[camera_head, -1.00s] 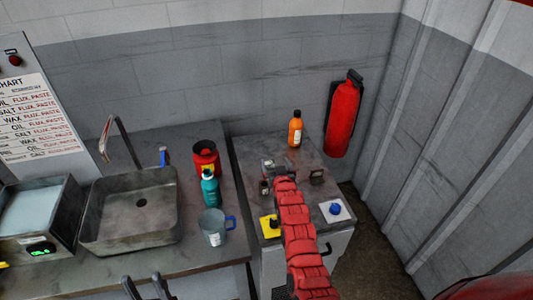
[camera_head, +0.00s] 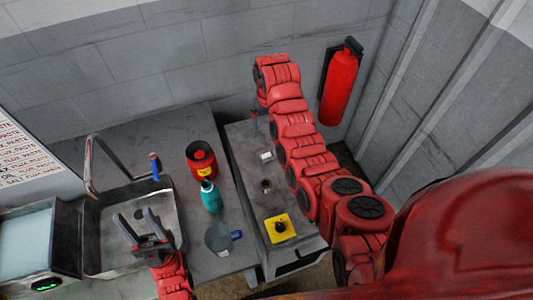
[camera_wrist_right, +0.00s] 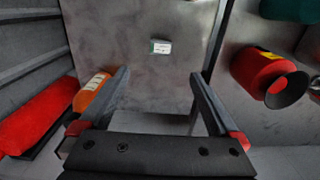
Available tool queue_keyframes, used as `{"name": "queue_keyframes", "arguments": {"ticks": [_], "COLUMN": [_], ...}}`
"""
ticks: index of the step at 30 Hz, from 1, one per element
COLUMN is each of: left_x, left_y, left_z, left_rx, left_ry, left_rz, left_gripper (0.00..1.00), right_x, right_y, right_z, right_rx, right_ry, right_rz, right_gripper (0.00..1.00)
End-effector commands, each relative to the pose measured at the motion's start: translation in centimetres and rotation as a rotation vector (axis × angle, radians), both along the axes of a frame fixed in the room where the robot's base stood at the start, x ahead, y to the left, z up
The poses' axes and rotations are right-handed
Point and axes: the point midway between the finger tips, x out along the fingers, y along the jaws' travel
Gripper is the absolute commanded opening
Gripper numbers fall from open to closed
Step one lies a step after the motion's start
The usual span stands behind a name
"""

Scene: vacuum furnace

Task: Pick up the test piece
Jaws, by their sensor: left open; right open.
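A small pale piece (camera_head: 266,156), possibly the test piece, lies on the grey cabinet top (camera_head: 243,150). It also shows in the right wrist view (camera_wrist_right: 160,47) as a small block with a white and green face, beyond the fingertips. My right gripper (camera_wrist_right: 160,76) is open and empty, with the piece apart from it and roughly centred between its fingers. My left gripper (camera_head: 136,217) is open and empty over the front of the sink (camera_head: 105,250).
An orange bottle (camera_wrist_right: 92,92) appears beside my right gripper's left finger. A fire extinguisher (camera_head: 341,85) hangs on the wall. A red can (camera_head: 201,160), teal bottle (camera_head: 210,196) and grey mug (camera_head: 218,238) stand on the counter. A yellow pad (camera_head: 275,231) bears a black knob.

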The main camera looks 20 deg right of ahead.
Motion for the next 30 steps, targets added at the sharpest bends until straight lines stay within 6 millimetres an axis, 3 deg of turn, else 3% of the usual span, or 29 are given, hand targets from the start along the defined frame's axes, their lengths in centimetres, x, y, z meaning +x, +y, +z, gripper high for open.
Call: {"name": "queue_keyframes", "arguments": {"ticks": [4,6,16,26,30], "left_x": [0.0,0.0,0.0,0.0,0.0], "left_y": [0.0,0.0,0.0,0.0,0.0], "left_z": [-1.0,-3.2,-8.8,-8.1,-8.3], "left_rx": [0.0,0.0,0.0,0.0,0.0], "left_ry": [0.0,-0.001,0.0,0.0,0.0], "left_rz": [0.0,0.0,0.0,0.0,0.0], "left_gripper": [0.5,0.5,0.5,0.5,0.5], "right_x": [0.0,0.1,0.1,0.1,0.0], "right_y": [0.1,-0.1,0.0,0.1,0.2], "right_z": [-1.3,-3.6,-9.3,-11.3,-13.3], "right_rx": [-0.005,-0.003,-0.002,-0.002,-0.002], "right_ry": [-0.004,-0.005,-0.007,-0.007,-0.001], "right_rz": [0.004,0.001,0.002,0.002,0.003], "right_gripper": [0.97,0.97,0.97,0.97,0.97]}}
